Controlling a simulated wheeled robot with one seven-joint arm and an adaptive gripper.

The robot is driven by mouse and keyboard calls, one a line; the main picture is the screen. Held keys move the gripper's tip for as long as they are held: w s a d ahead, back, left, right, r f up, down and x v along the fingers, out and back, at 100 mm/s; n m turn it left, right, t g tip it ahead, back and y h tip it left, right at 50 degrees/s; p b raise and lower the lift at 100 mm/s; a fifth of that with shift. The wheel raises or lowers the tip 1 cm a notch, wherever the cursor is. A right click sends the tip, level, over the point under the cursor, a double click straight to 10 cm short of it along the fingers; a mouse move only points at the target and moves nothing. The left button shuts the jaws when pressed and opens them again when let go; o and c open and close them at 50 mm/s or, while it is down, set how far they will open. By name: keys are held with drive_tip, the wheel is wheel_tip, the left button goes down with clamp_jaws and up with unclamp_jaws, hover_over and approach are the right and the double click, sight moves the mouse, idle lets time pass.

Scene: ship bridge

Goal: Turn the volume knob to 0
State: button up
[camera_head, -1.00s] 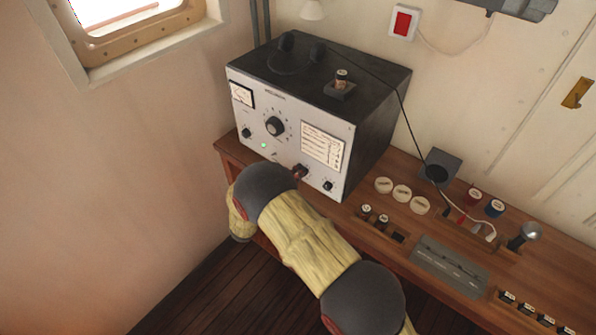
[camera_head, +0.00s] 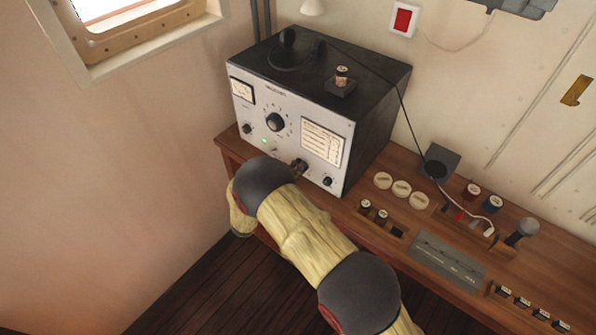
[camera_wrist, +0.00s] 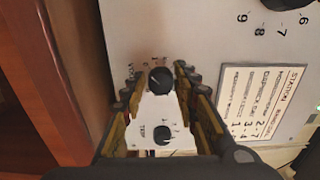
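A grey-fronted radio (camera_head: 290,130) stands on the wooden desk, with several black knobs on its panel. In the wrist view, a round black knob (camera_wrist: 160,80) with a pointer line lies between the fingertips of my gripper (camera_wrist: 157,72). The fingers are apart on either side of it, with gaps visible.
The large numbered dial (camera_head: 275,122) and a printed card (camera_head: 322,142) are on the same panel. The desk (camera_head: 350,215) holds white round knobs (camera_head: 401,188), levers and a cable to the right. Bare wall is at left, and dark floor (camera_head: 190,290) is free.

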drive_tip(key=shift+o, duration=1.4)
drive_tip(key=shift+s, duration=0.1)
drive_tip(key=v, duration=1.1)
drive_tip(key=shift+s+a, duration=0.3)
